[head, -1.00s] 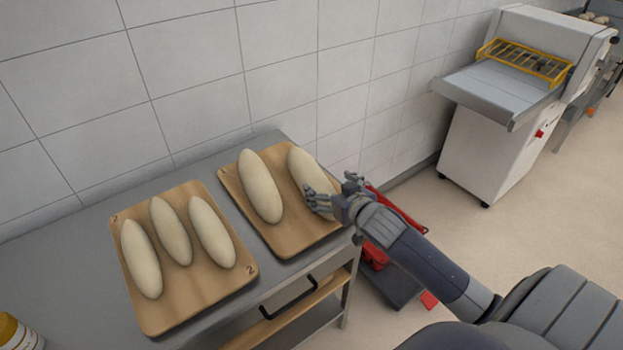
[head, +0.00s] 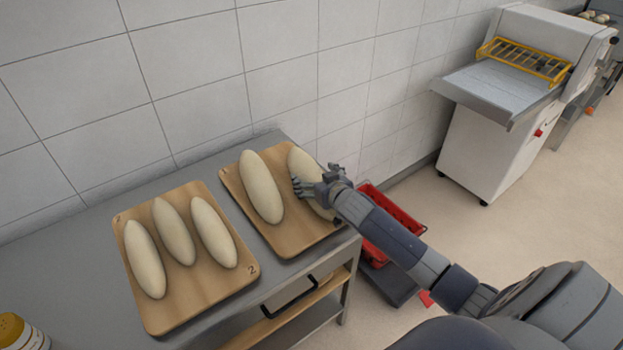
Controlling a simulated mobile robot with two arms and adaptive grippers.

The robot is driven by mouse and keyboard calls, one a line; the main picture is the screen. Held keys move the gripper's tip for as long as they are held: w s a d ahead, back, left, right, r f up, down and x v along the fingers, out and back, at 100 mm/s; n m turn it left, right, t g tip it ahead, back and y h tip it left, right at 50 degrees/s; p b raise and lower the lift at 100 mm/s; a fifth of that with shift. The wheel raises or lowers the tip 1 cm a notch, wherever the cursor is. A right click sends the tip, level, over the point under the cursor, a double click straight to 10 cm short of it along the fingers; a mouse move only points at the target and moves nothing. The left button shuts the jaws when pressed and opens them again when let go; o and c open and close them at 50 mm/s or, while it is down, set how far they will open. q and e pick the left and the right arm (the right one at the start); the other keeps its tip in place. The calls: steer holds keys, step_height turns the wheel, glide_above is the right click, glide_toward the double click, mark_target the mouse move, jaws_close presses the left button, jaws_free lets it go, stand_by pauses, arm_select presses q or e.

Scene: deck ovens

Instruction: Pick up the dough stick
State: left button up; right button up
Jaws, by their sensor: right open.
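Several pale dough sticks lie on two wooden boards. The right board (head: 290,243) holds two: one on its left (head: 261,187) and one on its right (head: 303,162). The left board (head: 187,292) holds three: left (head: 145,260), middle (head: 174,232) and right (head: 214,232). My right gripper (head: 303,186) is open over the rightmost dough stick and hides part of its middle. I cannot tell whether its fingers touch the dough. My left gripper is out of view.
The boards lie on a grey metal table (head: 82,270) against a tiled wall (head: 200,80). A red crate (head: 395,212) sits low beside the table's right end. A yellow-capped container (head: 12,330) stands at the left front. A white machine (head: 500,130) stands at the back right.

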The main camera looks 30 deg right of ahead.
steer(key=shift+c, duration=0.2)
steer(key=c, duration=1.3)
steer(key=shift+r, duration=0.1)
